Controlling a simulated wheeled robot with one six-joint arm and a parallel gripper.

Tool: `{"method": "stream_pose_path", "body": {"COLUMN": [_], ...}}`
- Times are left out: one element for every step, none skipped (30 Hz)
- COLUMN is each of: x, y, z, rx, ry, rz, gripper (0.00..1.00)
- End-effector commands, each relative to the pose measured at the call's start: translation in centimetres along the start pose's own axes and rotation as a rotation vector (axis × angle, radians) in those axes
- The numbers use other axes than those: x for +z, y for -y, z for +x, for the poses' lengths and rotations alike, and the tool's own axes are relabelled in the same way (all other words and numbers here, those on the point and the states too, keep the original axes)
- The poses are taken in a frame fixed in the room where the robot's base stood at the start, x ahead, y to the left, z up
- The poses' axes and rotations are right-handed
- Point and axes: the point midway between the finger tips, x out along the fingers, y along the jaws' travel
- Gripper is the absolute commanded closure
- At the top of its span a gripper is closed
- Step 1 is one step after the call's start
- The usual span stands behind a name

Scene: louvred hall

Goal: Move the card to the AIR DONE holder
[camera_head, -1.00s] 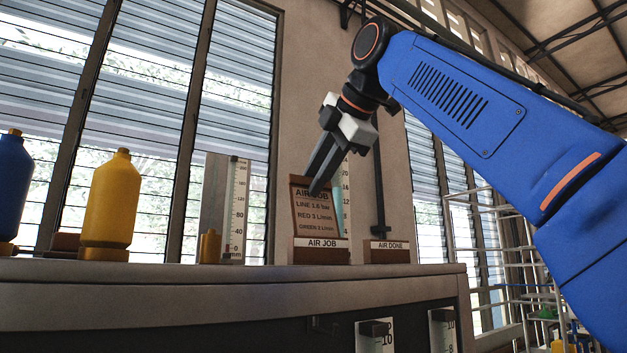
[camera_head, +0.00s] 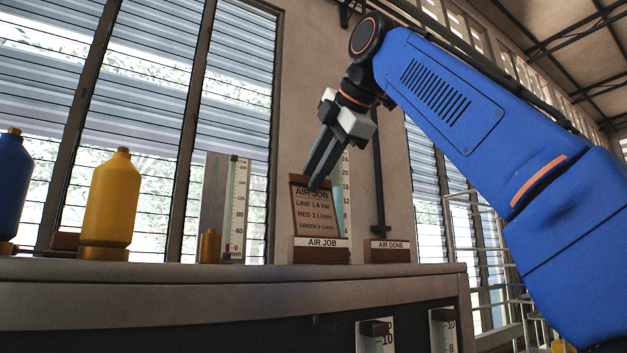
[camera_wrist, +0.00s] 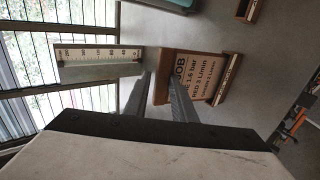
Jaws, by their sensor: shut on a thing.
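The card (camera_head: 316,214) is a brown panel headed AIR JOB, with lines of text. It stands in the AIR JOB holder (camera_head: 321,243), leaning a little; whether its lower edge is fully seated is hard to tell. My gripper (camera_head: 316,186) comes down from above and is shut on the card's top edge. In the wrist view, my fingers (camera_wrist: 157,85) are on either side of the card (camera_wrist: 196,72), with the AIR JOB holder (camera_wrist: 229,76) beyond. The AIR DONE holder (camera_head: 388,250) stands empty to the right. Part of it shows in the wrist view (camera_wrist: 247,9).
A scale gauge (camera_head: 236,208) stands left of the card, with another scale and a blue tube behind it. Yellow (camera_head: 112,200) and blue (camera_head: 14,188) bottles stand further left. A dark upright post (camera_head: 380,175) rises behind the AIR DONE holder.

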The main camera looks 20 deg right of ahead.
Motion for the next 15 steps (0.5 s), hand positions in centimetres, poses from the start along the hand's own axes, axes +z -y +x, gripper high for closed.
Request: {"method": "stream_pose_path", "body": {"x": [0.05,0.05,0.05,0.05,0.06,0.05,0.05,0.05,0.05,0.06,0.06,0.05,0.05,0.05,0.05], "y": [-0.91,-1.00,-1.11,-1.19,-1.29,-1.41,-1.47,-1.53,-1.60,-1.66,-1.64,-1.60,-1.57,-1.54,-1.52], "z": [1.05,0.98,0.92,0.85,0.75,0.62,0.54,0.49,0.40,0.35,0.35,0.35,0.31,0.26,0.20], "rx": [0.009,0.009,0.009,0.009,0.010,0.012,0.012,0.011,0.011,0.012,0.012,0.011,0.011,0.011,0.011], "ry": [0.001,0.001,0.001,0.001,0.001,0.001,0.001,0.001,0.001,0.001,0.001,0.001,0.001,0.001,0.001], "rz": [0.000,0.000,0.000,0.000,0.000,0.000,0.000,0.000,0.000,0.000,0.000,0.000,0.000,0.000,0.000], "gripper": [1.00,1.00,1.00,1.00,1.00,1.00,1.00,1.00,1.00,1.00,1.00,0.81,0.74,0.67,0.61]}}
